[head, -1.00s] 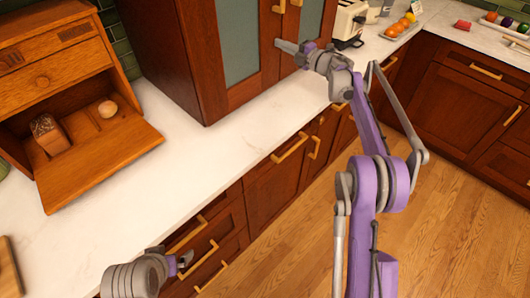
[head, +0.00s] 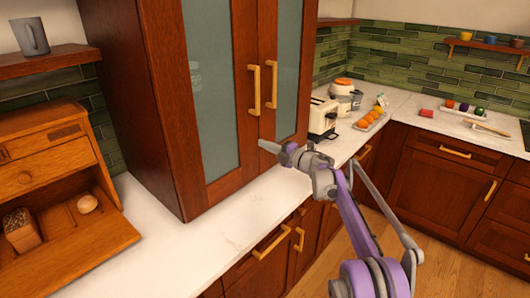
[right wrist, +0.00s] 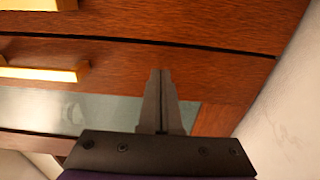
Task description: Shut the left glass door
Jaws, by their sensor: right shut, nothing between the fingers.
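The left glass door (head: 215,85) is the left one of a wooden cabinet's two doors in the head view, with a pale glass pane and a gold handle (head: 254,90). It looks flush or nearly flush with the right door (head: 289,75); I cannot tell whether a small gap remains. My right gripper (head: 268,147) is shut and empty, just below the handles. In the right wrist view its fingertips (right wrist: 160,72) lie over the left door's wooden frame (right wrist: 210,72), near the seam. I cannot tell whether they touch. My left gripper is not in view.
A white counter (head: 150,240) runs under the cabinet. A wooden bread box (head: 60,190) stands open at left. A toaster (head: 322,118) and a tray of oranges (head: 368,122) stand to the right. Lower drawers have gold handles (head: 272,243).

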